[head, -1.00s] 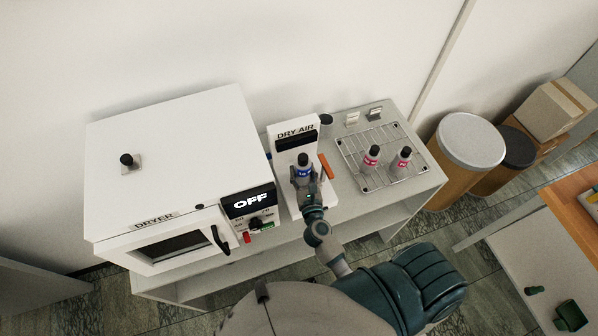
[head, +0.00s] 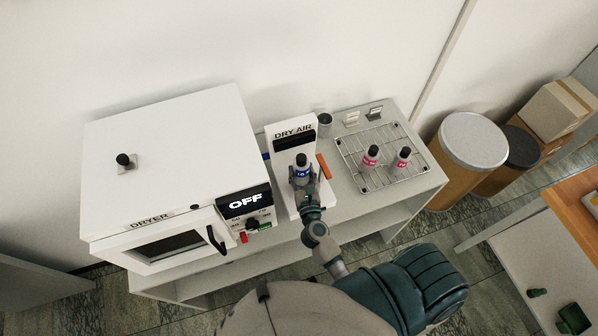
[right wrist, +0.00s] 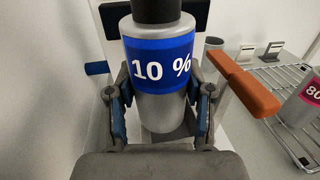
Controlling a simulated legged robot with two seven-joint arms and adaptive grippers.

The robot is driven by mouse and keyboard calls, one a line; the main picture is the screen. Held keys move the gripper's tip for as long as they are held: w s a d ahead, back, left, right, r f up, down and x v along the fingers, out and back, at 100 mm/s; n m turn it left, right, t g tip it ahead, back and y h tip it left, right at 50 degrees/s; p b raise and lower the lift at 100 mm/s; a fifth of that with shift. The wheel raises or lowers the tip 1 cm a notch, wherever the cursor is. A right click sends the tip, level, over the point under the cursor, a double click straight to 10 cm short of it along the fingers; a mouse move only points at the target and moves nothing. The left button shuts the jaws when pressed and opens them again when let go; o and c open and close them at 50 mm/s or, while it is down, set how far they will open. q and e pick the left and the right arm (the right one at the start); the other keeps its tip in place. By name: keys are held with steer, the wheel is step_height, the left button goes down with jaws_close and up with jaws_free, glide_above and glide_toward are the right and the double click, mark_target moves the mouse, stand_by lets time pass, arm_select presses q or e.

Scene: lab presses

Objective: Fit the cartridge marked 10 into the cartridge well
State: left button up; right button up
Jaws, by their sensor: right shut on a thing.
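The cartridge marked 10 % (right wrist: 160,70) is a grey cylinder with a blue label and a black cap. It also shows in the head view (head: 301,172), upright in front of the white DRY AIR unit (head: 280,144). My right gripper (head: 303,182) is shut on it, with one finger on each side in the right wrist view (right wrist: 162,97). The cartridge well is not visible; the cartridge and gripper cover the unit's lower front. I cannot tell whether the cartridge's bottom is in the well. My left gripper is not in view.
An orange lever (right wrist: 246,89) is on the unit's right. A wire rack (head: 385,180) further right holds two pink-labelled cartridges, left (head: 371,157) and right (head: 403,158). A grey cup (head: 325,126) stands behind. The white dryer (head: 170,160), reading OFF, is close on the left.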

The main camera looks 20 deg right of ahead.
steer(key=shift+d, duration=0.6)
steer(key=shift+a, duration=0.55)
steer(key=shift+a+r, duration=0.1)
steer(key=shift+a, duration=0.1)
steer(key=shift+d, duration=0.75)
steer(key=shift+d+p, duration=0.35)
steer(key=shift+d, duration=0.15)
steer(key=shift+a, duration=0.2)
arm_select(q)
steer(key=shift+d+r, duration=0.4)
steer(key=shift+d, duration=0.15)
arm_select(e)
steer(key=shift+d, duration=0.15)
